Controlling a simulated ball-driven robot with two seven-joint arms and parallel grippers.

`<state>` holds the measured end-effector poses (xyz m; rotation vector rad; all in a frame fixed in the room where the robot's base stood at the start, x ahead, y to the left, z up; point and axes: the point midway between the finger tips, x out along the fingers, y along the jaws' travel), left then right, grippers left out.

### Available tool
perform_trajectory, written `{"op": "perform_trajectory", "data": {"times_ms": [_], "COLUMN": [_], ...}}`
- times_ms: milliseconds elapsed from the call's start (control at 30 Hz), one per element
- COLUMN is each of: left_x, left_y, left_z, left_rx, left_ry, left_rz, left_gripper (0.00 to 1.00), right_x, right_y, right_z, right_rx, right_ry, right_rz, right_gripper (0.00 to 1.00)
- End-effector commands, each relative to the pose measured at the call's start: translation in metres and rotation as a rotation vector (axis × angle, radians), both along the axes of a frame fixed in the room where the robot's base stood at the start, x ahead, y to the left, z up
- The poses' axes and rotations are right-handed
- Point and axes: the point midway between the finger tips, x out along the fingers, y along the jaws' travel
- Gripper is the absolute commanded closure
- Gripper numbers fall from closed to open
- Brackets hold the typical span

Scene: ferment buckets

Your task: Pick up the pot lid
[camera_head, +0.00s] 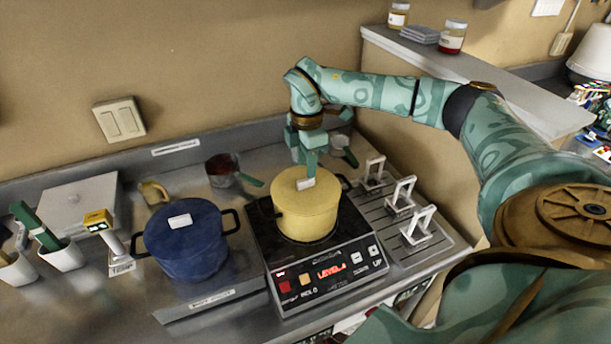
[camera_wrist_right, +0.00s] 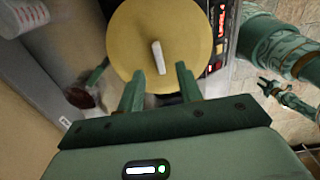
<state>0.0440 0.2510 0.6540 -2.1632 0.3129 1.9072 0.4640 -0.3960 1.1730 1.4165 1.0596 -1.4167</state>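The yellow pot (camera_head: 308,218) stands on the induction cooker, topped by a round yellow pot lid (camera_head: 290,187) with a small white bar handle (camera_head: 305,184). My right gripper (camera_head: 310,168) points down just above the handle. In the right wrist view the lid (camera_wrist_right: 135,40) lies ahead and its handle (camera_wrist_right: 158,57) stands between the lines of the two fingers. The right gripper (camera_wrist_right: 157,76) is open, with nothing between the fingers. My left gripper (camera_wrist_right: 272,88) seems to show small at the right of the wrist view; its finger state is unclear.
A blue lidded pot (camera_head: 187,245) stands left of the cooker (camera_head: 325,270). A small saucepan (camera_head: 222,168) is behind, and white upright holders (camera_head: 400,195) stand on the ribbed tray at right. White cups (camera_head: 62,256) with tools are at left. A raised ledge (camera_head: 480,75) holds jars.

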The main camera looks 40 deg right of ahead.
Motion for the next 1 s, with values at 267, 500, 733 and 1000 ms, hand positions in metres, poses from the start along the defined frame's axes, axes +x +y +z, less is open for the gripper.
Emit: {"op": "perform_trajectory", "data": {"times_ms": [267, 500, 733, 1000], "left_x": [-0.010, -0.012, -0.013, -0.013], "left_y": [0.000, 0.001, 0.001, 0.001], "left_z": [0.002, 0.002, 0.002, 0.001], "left_rx": [0.001, 0.002, 0.001, 0.002], "left_ry": [0.015, 0.018, 0.020, 0.019], "left_rz": [0.000, -0.001, -0.001, -0.001], "left_gripper": [0.64, 0.64, 0.64, 0.64], "right_x": [0.002, 0.002, 0.002, 0.002], "right_y": [0.000, 0.000, 0.000, 0.000], "right_z": [-0.042, -0.048, -0.048, -0.047], "right_rx": [0.001, 0.001, 0.001, 0.001], "right_ry": [0.003, 0.001, 0.001, 0.000], "right_rz": [0.001, 0.002, 0.002, 0.001], "right_gripper": [0.65, 0.65, 1.00, 1.00]}}
